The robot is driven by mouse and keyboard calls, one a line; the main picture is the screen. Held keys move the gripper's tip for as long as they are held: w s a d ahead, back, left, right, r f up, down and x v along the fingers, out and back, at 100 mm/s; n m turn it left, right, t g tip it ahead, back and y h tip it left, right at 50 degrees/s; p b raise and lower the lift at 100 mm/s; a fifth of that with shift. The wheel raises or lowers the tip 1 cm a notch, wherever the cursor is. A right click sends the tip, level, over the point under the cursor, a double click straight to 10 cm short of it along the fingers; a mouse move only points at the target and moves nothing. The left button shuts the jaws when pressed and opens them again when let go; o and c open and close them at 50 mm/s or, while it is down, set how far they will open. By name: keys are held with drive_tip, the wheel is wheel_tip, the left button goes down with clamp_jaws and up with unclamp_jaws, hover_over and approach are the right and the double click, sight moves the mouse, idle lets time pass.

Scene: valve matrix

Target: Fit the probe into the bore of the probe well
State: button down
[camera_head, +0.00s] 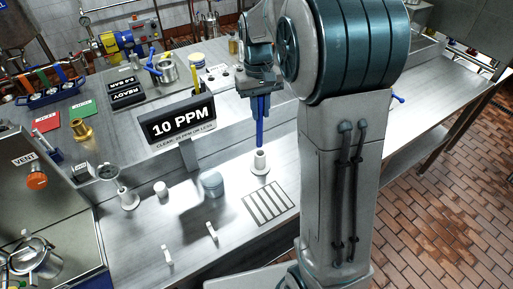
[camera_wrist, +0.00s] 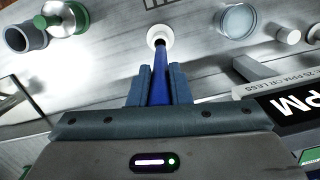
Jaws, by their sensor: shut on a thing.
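The probe is a long blue rod (camera_head: 260,130), held upright and pointing down. My gripper (camera_head: 261,98) is shut on its upper part. The probe well is a small white stepped post on a round base (camera_head: 260,167), standing on the steel bench directly below my gripper. The probe's lower end is at the top of the well. In the wrist view the probe (camera_wrist: 160,75) runs out between my gripper's fingers (camera_wrist: 159,85) to the white well (camera_wrist: 161,33). The bore is hidden by the tip, so I cannot tell whether the tip is inside or just above.
A 10 PPM sign (camera_head: 180,122) stands left of the well. A grey-blue round jar (camera_head: 212,184), a small white cap (camera_head: 160,188) and a gauge on a stand (camera_head: 127,197) are further left. A slotted drain (camera_head: 268,203) lies in front.

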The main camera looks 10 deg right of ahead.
sight(261, 141)
wheel_tip(261, 141, down, 9)
drive_tip(key=shift+s+d+f+p, duration=0.1)
drive_tip(key=shift+s+f+p, duration=0.1)
drive_tip(key=shift+p, duration=0.45)
drive_tip(key=shift+w+f, duration=0.1)
drive_tip(key=shift+f, duration=0.05)
drive_tip(key=c, duration=1.3)
unclamp_jaws()
drive_tip(key=shift+c, duration=0.2)
